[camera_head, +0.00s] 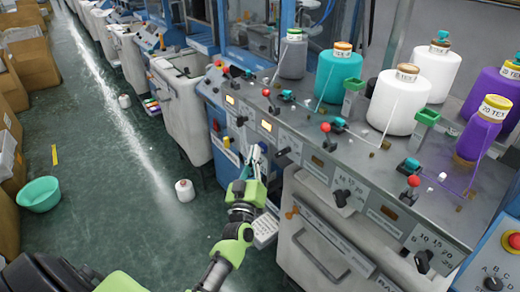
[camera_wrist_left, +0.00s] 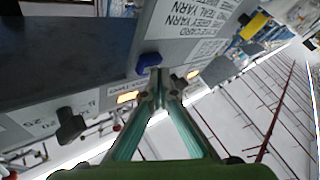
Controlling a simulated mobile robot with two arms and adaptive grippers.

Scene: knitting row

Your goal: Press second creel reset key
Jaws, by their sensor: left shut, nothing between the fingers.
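My left gripper (camera_head: 256,158) is shut and empty, its fingers pointing up at the front panel of the creel machine (camera_head: 310,128). In the left wrist view the closed fingertips (camera_wrist_left: 160,88) lie just below a blue key (camera_wrist_left: 149,62) on the panel's edge, very close to it. I cannot tell whether they touch. A lit amber window (camera_wrist_left: 128,97) and another (camera_wrist_left: 192,75) flank the tips. In the head view the panel carries lit windows (camera_head: 266,126) and black knobs (camera_head: 341,197); the arm partly hides the area by the fingertips. My right gripper is not in view.
Yarn cones, teal (camera_head: 338,78), white (camera_head: 398,102) and purple (camera_head: 480,132), stand on the machine top among red-knobbed levers. A white cone (camera_head: 185,190) and a green basin (camera_head: 39,194) sit on the floor. Cardboard boxes (camera_head: 30,62) line the left; the aisle between is mostly clear.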

